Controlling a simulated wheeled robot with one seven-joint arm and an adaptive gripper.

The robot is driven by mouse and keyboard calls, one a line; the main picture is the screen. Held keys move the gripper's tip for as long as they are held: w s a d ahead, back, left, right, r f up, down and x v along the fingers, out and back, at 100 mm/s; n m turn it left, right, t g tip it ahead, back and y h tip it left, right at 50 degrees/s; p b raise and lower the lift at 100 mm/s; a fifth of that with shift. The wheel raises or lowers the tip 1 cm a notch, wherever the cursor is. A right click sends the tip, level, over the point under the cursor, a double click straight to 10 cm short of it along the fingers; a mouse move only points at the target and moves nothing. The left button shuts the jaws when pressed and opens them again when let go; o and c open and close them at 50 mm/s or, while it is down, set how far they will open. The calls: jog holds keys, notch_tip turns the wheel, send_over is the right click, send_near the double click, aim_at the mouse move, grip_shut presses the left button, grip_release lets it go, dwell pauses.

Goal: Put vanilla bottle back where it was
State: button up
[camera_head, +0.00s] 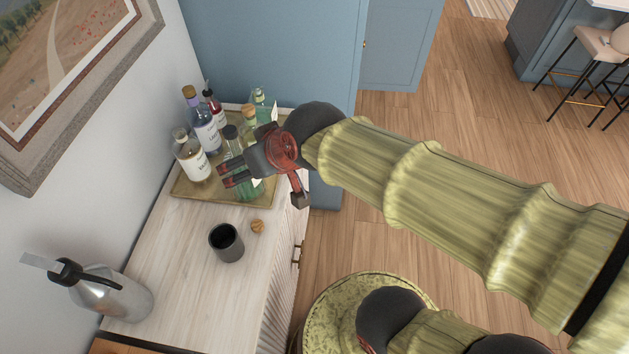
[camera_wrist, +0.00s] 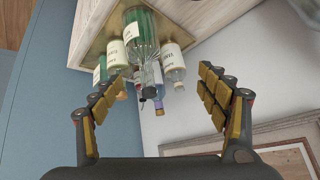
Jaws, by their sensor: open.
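The vanilla bottle (camera_head: 192,160), clear with a cream label and a stopper, stands upright on the left side of the gold tray (camera_head: 190,195). What looks like the same bottle shows in the wrist view (camera_wrist: 174,64), right of a green-filled bottle (camera_wrist: 141,36). My gripper (camera_head: 226,177) is open with its fingers pointing left over the tray, to the right of the vanilla bottle and apart from it. In the wrist view, nothing is held between the open fingers (camera_wrist: 165,88). My gripper hides parts of the bottles behind and below it.
A purple-topped bottle (camera_head: 203,125), a dark-red bottle (camera_head: 214,105) and several green bottles crowd the tray. A dark cup (camera_head: 226,243), a round cork (camera_head: 257,226) and a steel jug (camera_head: 110,297) stand on the pale cabinet top (camera_head: 185,265). The wall is close at left.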

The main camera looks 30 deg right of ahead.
jog(key=s+d+m+g+h, duration=0.1)
jog(key=s+d+g+h, duration=0.1)
jog(key=s+d, duration=0.6)
jog(key=s, duration=0.3)
jog(key=shift+r, duration=0.25)
